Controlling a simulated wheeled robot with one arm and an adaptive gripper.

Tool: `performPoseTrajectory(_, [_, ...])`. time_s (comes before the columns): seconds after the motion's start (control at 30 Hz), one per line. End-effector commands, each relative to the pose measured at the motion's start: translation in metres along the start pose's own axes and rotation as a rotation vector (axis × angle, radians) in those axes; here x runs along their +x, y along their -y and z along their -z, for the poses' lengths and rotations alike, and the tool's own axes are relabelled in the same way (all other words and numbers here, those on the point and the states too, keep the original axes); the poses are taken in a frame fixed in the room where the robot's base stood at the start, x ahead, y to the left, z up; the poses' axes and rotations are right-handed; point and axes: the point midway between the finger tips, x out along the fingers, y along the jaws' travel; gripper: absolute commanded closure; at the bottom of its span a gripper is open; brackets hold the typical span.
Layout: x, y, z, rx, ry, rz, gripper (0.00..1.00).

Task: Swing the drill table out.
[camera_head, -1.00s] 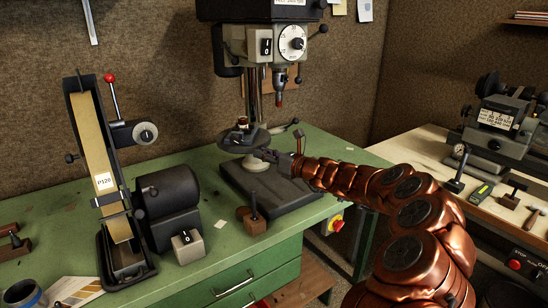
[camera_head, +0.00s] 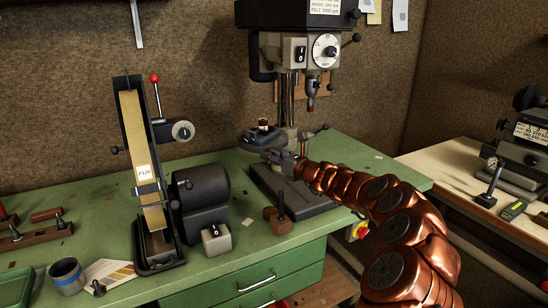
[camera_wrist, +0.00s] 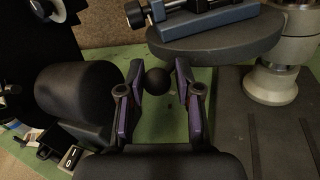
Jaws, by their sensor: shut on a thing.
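The drill table (camera_head: 250,141) is a round dark plate on the column (camera_head: 288,100) of the drill press (camera_head: 300,50). It sits left of the column, out from under the chuck (camera_head: 311,92). My gripper (camera_head: 270,156) is at the table's near edge. In the wrist view, my gripper's fingers (camera_wrist: 157,82) are shut on a black ball knob (camera_wrist: 156,80). The knob is beside the table's rim (camera_wrist: 235,52); how it joins the table is hidden. A small blue-grey vise (camera_wrist: 210,18) rests on the table.
The drill's dark base plate (camera_head: 300,207) is below on the green bench (camera_head: 230,252). A belt sander (camera_head: 143,170) with a black motor (camera_head: 203,187) stands to the left.

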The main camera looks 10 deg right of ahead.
Motion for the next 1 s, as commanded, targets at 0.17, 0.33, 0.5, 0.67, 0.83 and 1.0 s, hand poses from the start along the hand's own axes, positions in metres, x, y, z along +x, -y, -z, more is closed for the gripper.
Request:
performPoseTrajectory(0.17, [0.002, -0.004, 0.0, 0.0, 0.0, -0.009, 1.0])
performPoseTrajectory(0.33, [0.002, -0.004, 0.0, 0.0, -0.001, -0.009, 0.63])
performPoseTrajectory(0.5, [0.0, -0.001, 0.0, 0.0, 0.0, -0.004, 0.47])
performPoseTrajectory(0.67, [-0.001, 0.001, 0.0, 0.001, 0.0, 0.0, 0.47])
performPoseTrajectory(0.83, [-0.003, 0.002, 0.0, 0.002, 0.0, 0.002, 0.47])
performPoseTrajectory(1.0, [-0.015, 0.003, 0.001, 0.005, -0.001, 0.004, 0.47])
